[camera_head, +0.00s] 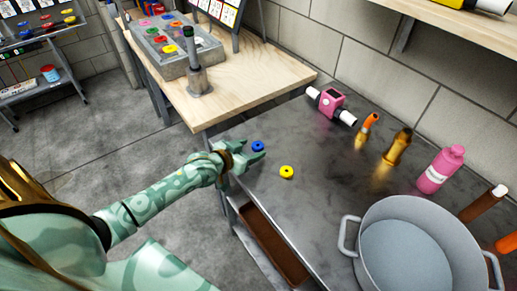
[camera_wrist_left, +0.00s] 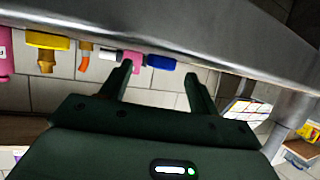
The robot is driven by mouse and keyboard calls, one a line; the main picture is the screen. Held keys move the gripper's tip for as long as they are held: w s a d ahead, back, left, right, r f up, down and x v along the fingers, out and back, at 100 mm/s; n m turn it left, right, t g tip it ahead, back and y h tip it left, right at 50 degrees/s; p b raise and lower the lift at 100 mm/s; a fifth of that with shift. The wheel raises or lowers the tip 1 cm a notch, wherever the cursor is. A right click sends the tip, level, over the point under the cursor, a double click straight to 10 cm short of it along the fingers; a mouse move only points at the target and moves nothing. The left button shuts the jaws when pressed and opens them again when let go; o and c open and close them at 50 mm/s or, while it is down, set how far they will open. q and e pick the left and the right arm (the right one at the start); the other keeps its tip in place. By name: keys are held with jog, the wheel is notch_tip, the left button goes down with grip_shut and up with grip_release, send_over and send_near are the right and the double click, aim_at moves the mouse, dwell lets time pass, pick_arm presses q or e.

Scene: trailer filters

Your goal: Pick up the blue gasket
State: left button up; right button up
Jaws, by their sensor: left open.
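The blue gasket (camera_head: 258,146) is a small ring near the left edge of the grey metal table (camera_head: 320,185). In the left wrist view the blue gasket (camera_wrist_left: 161,62) shows edge-on, between my fingertips in the picture and beyond them. My left gripper (camera_head: 253,150) reaches in from the left, close to the gasket. It is open and empty, with its two fingers also showing in the left wrist view (camera_wrist_left: 159,72). I cannot tell whether a finger touches the gasket. My right gripper is not in view.
A yellow gasket (camera_head: 287,172) lies to the right of the blue one. A pink device (camera_head: 330,101), a pink bottle (camera_head: 440,169) and a large pot (camera_head: 410,240) stand farther right. A wooden table (camera_head: 262,78) with a grey tray (camera_head: 172,67) of coloured rings is behind.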

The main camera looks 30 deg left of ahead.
pick_arm(q)
jog(key=shift+x, duration=1)
jog(key=shift+s+a, duration=0.1)
jog(key=c, duration=1)
jog(key=shift+c, duration=0.3)
